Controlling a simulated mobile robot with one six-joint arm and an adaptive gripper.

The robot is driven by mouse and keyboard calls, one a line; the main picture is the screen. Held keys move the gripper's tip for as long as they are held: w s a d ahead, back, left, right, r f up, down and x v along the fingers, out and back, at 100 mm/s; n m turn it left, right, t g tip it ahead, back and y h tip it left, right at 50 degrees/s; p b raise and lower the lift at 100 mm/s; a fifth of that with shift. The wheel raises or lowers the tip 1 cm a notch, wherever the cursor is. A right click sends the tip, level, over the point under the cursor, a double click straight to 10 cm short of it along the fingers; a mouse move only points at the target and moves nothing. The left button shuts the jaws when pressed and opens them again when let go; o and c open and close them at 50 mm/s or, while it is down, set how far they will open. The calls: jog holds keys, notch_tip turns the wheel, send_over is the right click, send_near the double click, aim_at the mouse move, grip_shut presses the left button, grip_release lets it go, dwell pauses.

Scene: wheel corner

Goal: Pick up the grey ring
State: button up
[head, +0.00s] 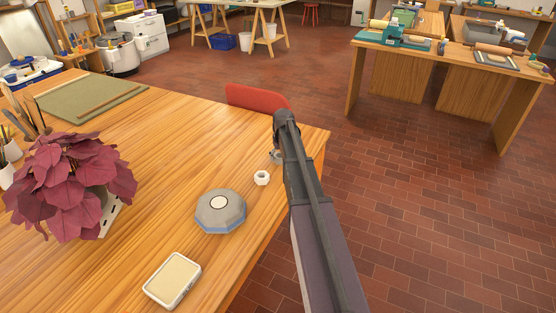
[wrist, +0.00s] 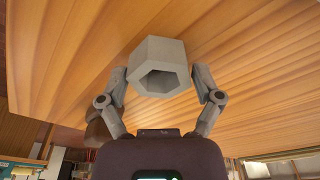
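The grey ring (head: 262,183), a small pale six-sided piece with a hole, rests on the wooden table near its right edge. In the wrist view the ring (wrist: 160,52) shows large, its hole facing the camera, between and slightly beyond my fingertips. My gripper (wrist: 160,82) is open, with one finger on each side of the ring. Whether either fingertip touches it I cannot tell. In the head view my gripper (head: 277,156) is mostly hidden behind my arm, just up and right of the ring.
A grey-blue faceted disc (head: 220,218) lies just left of the ring, with a cream-topped box (head: 172,280) nearer. A red-leaved plant (head: 70,185) stands at left. A red chair back (head: 257,98) rises behind the table's far edge. The table between plant and chair is clear.

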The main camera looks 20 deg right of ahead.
aim_at(280, 155)
jog(key=c, duration=0.5)
jog(key=shift+o, duration=0.2)
jog(key=shift+r, duration=0.1)
notch_tip(280, 155, up, 4)
jog(key=p, duration=0.3)
jog(key=shift+f+p, duration=0.2)
jog(key=shift+p, duration=0.2)
jog(key=s+d, duration=0.4)
jog(key=s, duration=0.3)
jog(key=s+d+r+p, duration=0.1)
jog(key=s+d, duration=0.2)
jog(key=s, duration=0.4)
jog(key=shift+d, duration=0.4)
jog(key=shift+r, duration=0.1)
